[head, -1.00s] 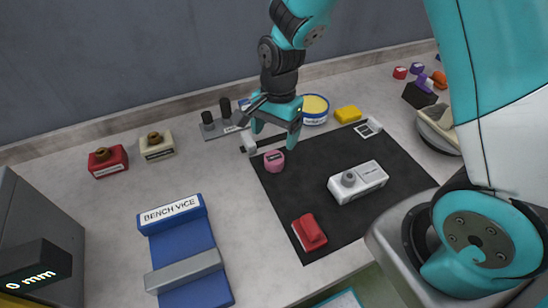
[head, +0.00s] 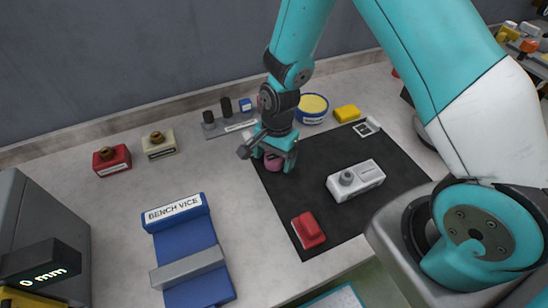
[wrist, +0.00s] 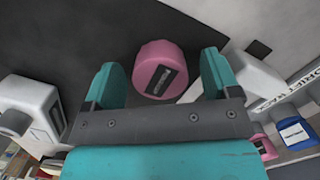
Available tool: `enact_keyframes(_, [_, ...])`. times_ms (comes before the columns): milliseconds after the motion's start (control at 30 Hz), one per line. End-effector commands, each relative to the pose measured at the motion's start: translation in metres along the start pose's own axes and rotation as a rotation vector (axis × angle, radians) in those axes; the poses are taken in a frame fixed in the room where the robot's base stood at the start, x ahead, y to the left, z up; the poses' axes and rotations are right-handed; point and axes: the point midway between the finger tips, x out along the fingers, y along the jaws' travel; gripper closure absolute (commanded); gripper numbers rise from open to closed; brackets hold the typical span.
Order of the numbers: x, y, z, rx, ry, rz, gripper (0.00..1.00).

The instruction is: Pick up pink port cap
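The pink port cap (head: 273,164) stands on the left part of the black mat (head: 318,225). It is a short round cap with a dark label, and it shows in the wrist view (wrist: 157,70) just ahead of and between my fingertips. My gripper (head: 274,158) is low over it with teal fingers on either side, partly hiding it in the head view. In the wrist view my gripper (wrist: 162,66) is open, with a gap between each finger and the cap. The cap appears to rest on the mat.
A white part (wrist: 238,75) lies close beside the right finger in the wrist view. A white box with a grey knob (head: 356,181) and a red block (head: 308,231) are on the mat. The blue bench vice (head: 180,240) is left.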

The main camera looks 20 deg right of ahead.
Motion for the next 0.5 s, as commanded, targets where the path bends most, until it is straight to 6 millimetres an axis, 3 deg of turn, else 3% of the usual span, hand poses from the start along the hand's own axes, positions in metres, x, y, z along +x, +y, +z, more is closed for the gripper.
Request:
enact_keyframes(33, [-0.0001,0.0,0.0,0.0,0.0,0.0,0.29])
enact_keyframes(200, [-0.0002,0.0001,0.0001,0.0,0.0,0.0,0.68])
enact_keyframes(500, [-0.001,0.0,0.0001,0.0,0.0,0.0,0.7])
